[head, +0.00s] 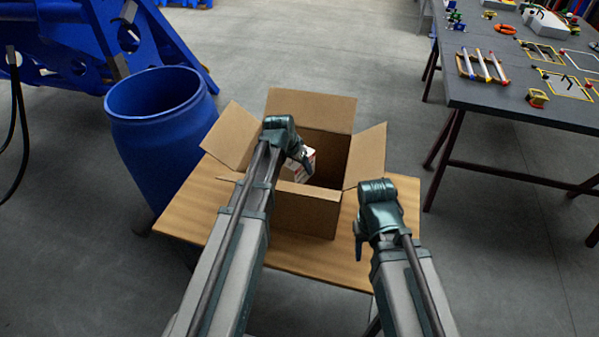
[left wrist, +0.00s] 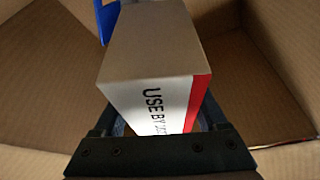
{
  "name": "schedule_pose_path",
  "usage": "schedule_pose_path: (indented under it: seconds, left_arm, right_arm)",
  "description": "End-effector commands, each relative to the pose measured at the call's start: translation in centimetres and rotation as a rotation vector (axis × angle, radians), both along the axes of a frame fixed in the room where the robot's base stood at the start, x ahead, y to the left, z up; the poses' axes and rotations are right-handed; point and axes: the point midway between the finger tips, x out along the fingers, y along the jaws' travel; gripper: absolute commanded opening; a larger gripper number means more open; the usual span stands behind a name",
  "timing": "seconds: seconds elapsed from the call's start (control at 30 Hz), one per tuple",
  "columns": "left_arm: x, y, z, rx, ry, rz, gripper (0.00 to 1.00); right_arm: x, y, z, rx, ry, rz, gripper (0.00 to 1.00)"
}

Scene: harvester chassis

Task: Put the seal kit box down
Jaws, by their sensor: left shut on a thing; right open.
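The seal kit box (head: 302,164) is a small white carton with a red edge. In the left wrist view it fills the middle (left wrist: 160,70), with "USE BY" printed on its white side. My left gripper (head: 298,150) is shut on it and holds it within the opening of an open cardboard box (head: 308,212). Whether the seal kit box touches the cardboard box's floor I cannot tell. My right gripper (head: 362,238) is empty and open, to the right of the cardboard box and above the small table.
The cardboard box has its flaps spread and stands on a wooden-topped table (head: 220,222). A blue barrel (head: 165,140) stands at its left. A dark workbench (head: 500,95) with several tools and parts is at the right. Grey floor is clear between.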

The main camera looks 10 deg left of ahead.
Motion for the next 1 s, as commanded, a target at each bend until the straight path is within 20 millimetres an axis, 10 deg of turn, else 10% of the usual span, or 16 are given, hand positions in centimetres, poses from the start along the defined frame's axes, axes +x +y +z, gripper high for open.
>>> schedule_pose_path:
  seconds: [0.6,0.63,0.77,1.0]
  left_arm:
    - [0.01,0.00,-1.62,0.000,0.000,0.000,0.00]
    - [0.00,0.00,-1.59,0.000,0.000,0.000,0.77]
    - [0.00,0.00,-1.46,0.000,0.000,0.000,1.00]
    - [-0.01,-0.01,-1.43,0.000,0.000,0.000,1.00]
  right_arm:
    - [-0.01,0.00,-1.62,0.000,0.000,0.000,0.50]
    - [0.00,0.00,-1.59,0.000,0.000,0.000,0.50]
    - [0.00,0.00,-1.47,0.000,0.000,0.000,0.50]
    - [0.00,0.00,-1.43,0.000,0.000,0.000,0.50]
